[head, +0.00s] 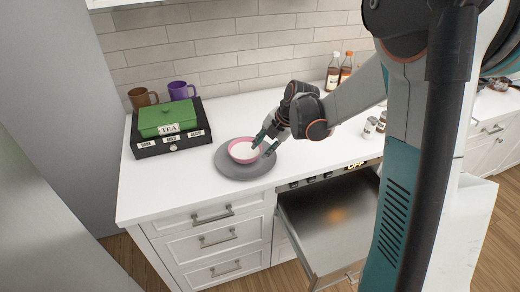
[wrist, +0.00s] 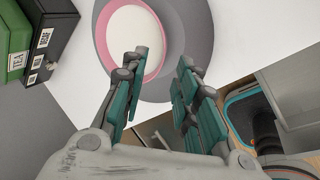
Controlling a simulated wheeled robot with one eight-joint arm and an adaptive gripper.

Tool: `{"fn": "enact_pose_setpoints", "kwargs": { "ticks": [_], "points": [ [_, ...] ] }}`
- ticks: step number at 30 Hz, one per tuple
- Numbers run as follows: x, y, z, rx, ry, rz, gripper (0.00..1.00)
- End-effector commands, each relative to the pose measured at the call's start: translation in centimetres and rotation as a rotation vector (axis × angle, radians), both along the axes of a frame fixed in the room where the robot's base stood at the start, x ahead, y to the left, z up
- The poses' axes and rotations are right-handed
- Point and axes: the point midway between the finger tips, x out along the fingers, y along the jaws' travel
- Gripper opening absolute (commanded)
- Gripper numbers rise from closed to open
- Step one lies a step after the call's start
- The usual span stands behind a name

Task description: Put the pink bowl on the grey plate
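The pink bowl (head: 233,157), with a pale inside, sits upright on the grey plate (head: 232,174) near the counter's front edge. In the wrist view, the bowl (wrist: 101,38) is at the top, and the plate (wrist: 195,38) shows around its right side. My gripper (head: 267,143) is at the bowl's right side. In the wrist view, my gripper (wrist: 161,64) has its fingers apart, with one fingertip over the bowl's inside and the other outside it over the plate. The bowl's right rim shows between them. I cannot tell whether either finger touches the bowl.
A black box (head: 150,148) with a green tea box (head: 160,117) stands left of the plate. Brown (head: 142,97) and purple (head: 180,90) mugs are behind it. An open drawer (head: 330,222) juts out below the counter, right of the plate. Small jars (head: 370,127) stand farther right.

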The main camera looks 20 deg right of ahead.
Motion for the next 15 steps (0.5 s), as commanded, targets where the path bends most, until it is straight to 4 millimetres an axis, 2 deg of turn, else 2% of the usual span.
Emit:
{"fn": "enact_pose_setpoints", "kwargs": {
  "ticks": [1, 6, 10, 15],
  "points": [
    [-0.5, -0.3, 1.3, 0.000, 0.000, -0.002, 0.28],
    [-1.6, -1.2, 4.0, 0.000, 0.000, -0.001, 0.28],
    [-2.2, -1.6, 5.5, 0.000, 0.000, -0.001, 0.28],
    [-2.5, -1.9, 6.2, -0.001, -0.001, 0.000, 0.28]
  ]
}}
